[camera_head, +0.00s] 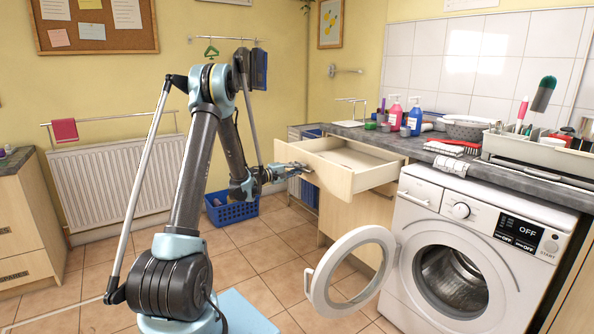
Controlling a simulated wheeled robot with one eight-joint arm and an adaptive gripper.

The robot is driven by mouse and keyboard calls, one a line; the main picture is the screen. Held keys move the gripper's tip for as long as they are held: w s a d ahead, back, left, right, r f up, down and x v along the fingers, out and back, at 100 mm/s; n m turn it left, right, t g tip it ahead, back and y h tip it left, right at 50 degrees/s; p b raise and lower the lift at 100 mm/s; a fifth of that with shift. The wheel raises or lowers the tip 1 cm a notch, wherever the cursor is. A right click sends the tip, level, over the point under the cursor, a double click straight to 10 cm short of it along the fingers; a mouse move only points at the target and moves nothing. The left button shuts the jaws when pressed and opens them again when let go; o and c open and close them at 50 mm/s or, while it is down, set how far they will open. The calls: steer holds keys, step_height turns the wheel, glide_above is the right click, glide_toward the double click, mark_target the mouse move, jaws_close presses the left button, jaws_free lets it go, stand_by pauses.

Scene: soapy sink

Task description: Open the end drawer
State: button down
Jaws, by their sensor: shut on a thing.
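The end drawer (363,181) is a pale wooden drawer under the left end of the grey counter. It stands pulled well out, and its inside shows from above and looks empty. My gripper (301,168) is at the drawer's front panel, at about the middle of it. It is shut on the drawer's handle, which is mostly hidden behind the fingers.
A washing machine (470,262) stands right of the drawer, its round door (312,285) swung open into the floor space. A blue basket (232,211) sits on the tiles behind my gripper. Bottles and dishes crowd the counter (400,142).

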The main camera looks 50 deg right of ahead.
steer(key=c, duration=1.6)
jaws_free()
steer(key=shift+s+f, duration=0.15)
steer(key=shift+s, duration=0.25)
steer(key=shift+w, duration=0.15)
steer(key=shift+w, duration=0.1)
steer(key=w+a, duration=0.2)
steer(key=a, duration=0.9)
steer(key=shift+w+a, duration=0.15)
steer(key=shift+a, duration=0.25)
steer(key=shift+a, duration=0.1)
